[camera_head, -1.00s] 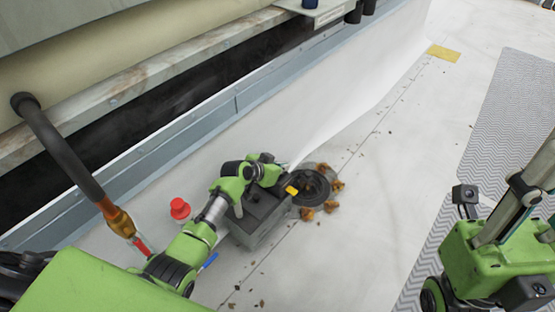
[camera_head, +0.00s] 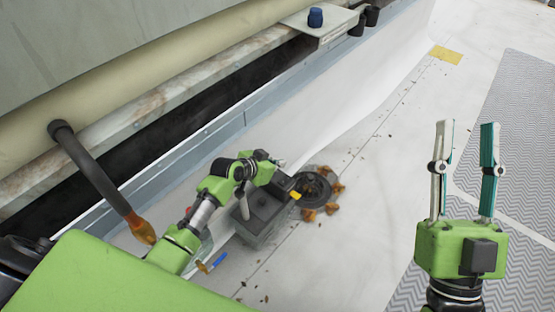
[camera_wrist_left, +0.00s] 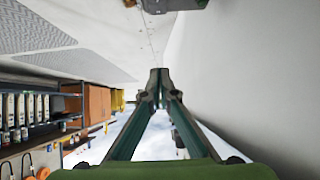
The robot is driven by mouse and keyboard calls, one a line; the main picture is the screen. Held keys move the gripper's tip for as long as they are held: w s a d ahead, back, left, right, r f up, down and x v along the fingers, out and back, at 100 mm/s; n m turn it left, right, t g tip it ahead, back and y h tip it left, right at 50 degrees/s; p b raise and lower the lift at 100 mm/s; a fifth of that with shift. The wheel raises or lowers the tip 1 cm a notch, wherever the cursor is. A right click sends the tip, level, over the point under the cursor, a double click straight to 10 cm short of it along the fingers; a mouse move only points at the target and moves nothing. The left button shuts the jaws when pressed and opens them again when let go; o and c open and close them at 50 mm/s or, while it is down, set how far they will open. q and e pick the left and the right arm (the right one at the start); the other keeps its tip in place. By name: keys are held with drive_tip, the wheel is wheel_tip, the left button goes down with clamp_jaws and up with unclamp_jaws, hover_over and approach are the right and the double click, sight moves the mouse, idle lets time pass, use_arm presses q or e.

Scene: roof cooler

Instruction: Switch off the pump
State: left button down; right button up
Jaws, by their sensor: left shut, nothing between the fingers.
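The pump appears to be the dark grey box (camera_head: 258,222) on the white roof, beside a round black drain part (camera_head: 314,187). A small yellow part (camera_head: 295,195) shows at its upper right end; I cannot tell if it is the switch. My left gripper (camera_head: 275,178) is over the pump's far end, its fingertips not clear in the head view. In the left wrist view its fingers (camera_wrist_left: 158,82) meet at the tips, shut and empty. Whether they touch the pump cannot be told. My right gripper (camera_head: 466,126) is open and empty, pointing up, at the right.
A dark hose (camera_head: 88,165) with an orange end (camera_head: 143,231) hangs at the left. Brown leaves (camera_head: 309,215) lie around the drain. A blue pen-like item (camera_head: 218,262) lies near my left arm. A ledge with a blue cap (camera_head: 315,17) stands behind.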

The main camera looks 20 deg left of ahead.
use_arm(q)
drive_tip(key=shift+s+a+r, duration=0.15)
drive_tip(key=shift+s+r, duration=0.25)
drive_tip(key=shift+r, duration=0.1)
use_arm(e)
drive_tip(key=shift+w+a+f+g+h, duration=0.1)
drive_tip(key=shift+w+f+g+h, duration=0.05)
drive_tip(key=shift+w+f+g, duration=0.5)
drive_tip(key=shift+w+f+g+h, duration=0.15)
drive_tip(key=shift+w+f+g, duration=0.25)
drive_tip(key=shift+f, duration=0.4)
